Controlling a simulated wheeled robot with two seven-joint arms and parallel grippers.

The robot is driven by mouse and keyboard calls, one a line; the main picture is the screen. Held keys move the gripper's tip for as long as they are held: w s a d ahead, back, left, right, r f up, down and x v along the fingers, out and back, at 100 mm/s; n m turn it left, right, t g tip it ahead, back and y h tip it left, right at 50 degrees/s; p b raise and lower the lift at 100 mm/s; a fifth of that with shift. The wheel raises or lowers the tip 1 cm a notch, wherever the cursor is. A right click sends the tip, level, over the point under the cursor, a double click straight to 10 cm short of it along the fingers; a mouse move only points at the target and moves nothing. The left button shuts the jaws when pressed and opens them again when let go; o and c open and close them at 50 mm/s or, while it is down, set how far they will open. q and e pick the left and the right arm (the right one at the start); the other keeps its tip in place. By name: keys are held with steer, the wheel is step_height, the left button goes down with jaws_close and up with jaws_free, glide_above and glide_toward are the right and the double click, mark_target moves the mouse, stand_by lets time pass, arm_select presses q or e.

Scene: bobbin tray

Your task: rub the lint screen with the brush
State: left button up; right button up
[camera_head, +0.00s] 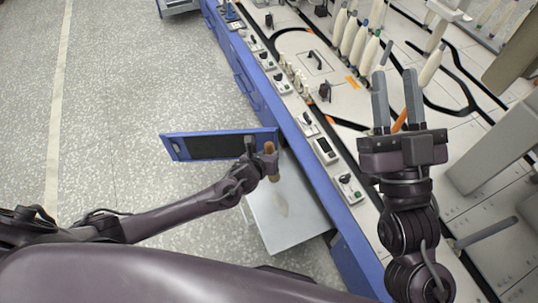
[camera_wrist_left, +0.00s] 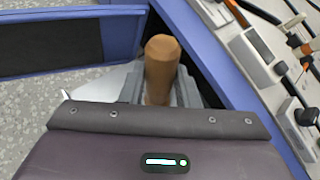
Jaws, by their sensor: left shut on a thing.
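My left gripper (camera_head: 261,151) is shut on the brush, whose tan wooden handle (camera_head: 274,177) sticks out of the jaws. In the left wrist view the rounded handle end (camera_wrist_left: 161,60) stands between the fingers; the bristles cannot be made out. What looks like the lint screen is a dark panel (camera_head: 205,148) in a blue frame, jutting out left of the blue machine. The gripper is at the panel's right end; I cannot tell whether the brush touches it. The panel also shows in the left wrist view (camera_wrist_left: 50,46). My right gripper (camera_head: 395,76) is open over the machine top.
A pale grey metal plate (camera_head: 285,212) lies below the left gripper, beside the blue machine side (camera_head: 315,178). Small control boxes (camera_head: 325,151) line the machine edge. Several white bobbins (camera_head: 365,48) stand beyond the right gripper. Speckled floor (camera_head: 120,90) is clear at left.

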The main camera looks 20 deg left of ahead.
steer(key=shift+w+a+f+g+h+p, duration=0.1)
steer(key=shift+w+f+g+h, duration=0.15)
steer(key=shift+f+g, duration=0.5)
steer(key=shift+w+a+f+g+h+p, duration=0.15)
steer(key=shift+w+f+g, duration=0.1)
steer(key=shift+f, duration=0.85)
steer(key=shift+w+f+g+h+p, duration=0.1)
steer(key=shift+w+f+g+h, duration=0.1)
steer(key=shift+f+g, duration=0.55)
steer(key=shift+f+t, duration=0.2)
steer(key=shift+t, duration=0.05)
